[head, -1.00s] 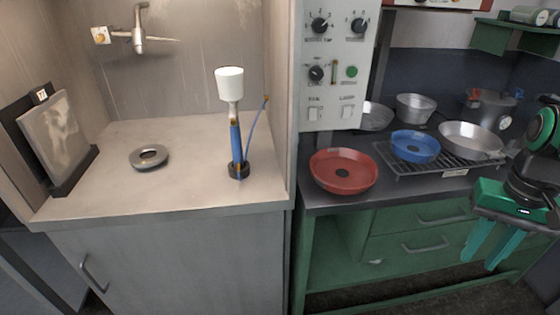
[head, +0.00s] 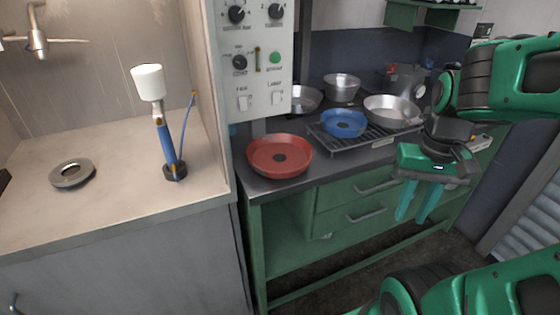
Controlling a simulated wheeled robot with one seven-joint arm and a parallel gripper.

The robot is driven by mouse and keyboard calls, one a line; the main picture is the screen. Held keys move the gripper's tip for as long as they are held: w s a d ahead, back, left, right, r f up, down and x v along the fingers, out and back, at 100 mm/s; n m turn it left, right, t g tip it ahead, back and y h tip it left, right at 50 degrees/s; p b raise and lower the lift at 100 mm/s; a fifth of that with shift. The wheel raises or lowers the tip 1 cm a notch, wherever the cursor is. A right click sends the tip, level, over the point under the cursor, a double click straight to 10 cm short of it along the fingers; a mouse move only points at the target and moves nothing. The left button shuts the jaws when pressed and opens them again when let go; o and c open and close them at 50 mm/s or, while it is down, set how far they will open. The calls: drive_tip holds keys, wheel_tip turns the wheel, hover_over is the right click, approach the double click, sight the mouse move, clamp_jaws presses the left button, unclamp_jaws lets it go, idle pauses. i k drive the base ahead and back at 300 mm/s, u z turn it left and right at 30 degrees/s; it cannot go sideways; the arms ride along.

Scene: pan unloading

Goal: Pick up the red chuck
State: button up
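A blue dish (head: 344,123) and a metal pan (head: 392,110) sit on a rack (head: 350,149) right of the red piece. Metal pots stand behind. The control panel (head: 248,70) and grey bench (head: 110,205) with an upright blue-handled tool (head: 165,140) border it on the left.

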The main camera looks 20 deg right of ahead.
sight(272, 156)
drive_tip(key=z, duration=0.7)
drive_tip(key=k, duration=1.4)
drive_tip(key=u, duration=0.8)
drive_tip(key=i, duration=1)
drive_tip(key=z, duration=0.05)
